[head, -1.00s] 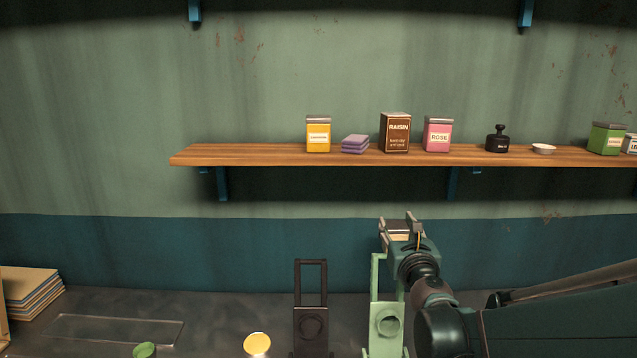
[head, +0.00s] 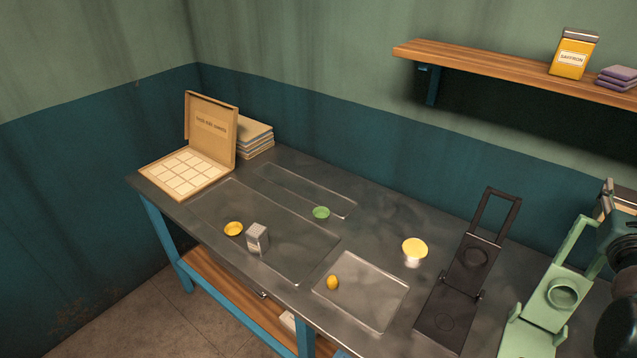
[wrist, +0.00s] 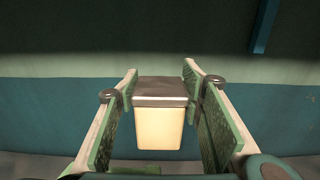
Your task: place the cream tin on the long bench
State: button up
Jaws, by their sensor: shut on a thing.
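The cream tin (wrist: 160,125), pale with a grey lid, is upright between the green-padded fingers of my gripper (wrist: 160,78) in the wrist view. My gripper is shut on it. In the head view my gripper (head: 612,200) is at the right edge, above the back of the bench, and only a sliver of the tin shows. The long bench (head: 375,215) has a dark metal top and blue legs. Its right part is out of view.
On the bench are a black press (head: 462,280), a green press (head: 553,295), a yellow-topped cup (head: 414,249), a small grey box (head: 257,238), a green dish (head: 321,213) and an open sweets box (head: 210,150). A wall shelf (head: 490,62) holds a saffron tin (head: 573,54).

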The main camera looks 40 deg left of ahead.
jog(key=shift+r, duration=2.4)
jog(key=shift+a+r, duration=0.15)
jog(key=shift+a, duration=0.55)
jog(key=s+a+n+g+y, duration=0.2)
jog(key=a+n+g+y, duration=0.3)
jog(key=a, duration=1.5)
jog(key=s+a+n+y, duration=0.35)
jog(key=a+y, duration=0.45)
jog(key=a, duration=1.2)
jog(key=s+a+n+g+y+b, duration=0.1)
jog(key=s+a+n+g+y, duration=0.35)
jog(key=s+a, duration=1)
jog(key=s+a+n+g+y, duration=0.1)
jog(key=s+a+n+g, duration=0.55)
jog(key=s+a, duration=0.8)
jog(key=w+a+f+g, duration=0.1)
jog(key=f, duration=0.9)
jog(key=w+a+f+m+g, duration=0.1)
jog(key=a+f, duration=0.1)
jog(key=f, duration=0.9)
jog(key=shift+w, duration=0.35)
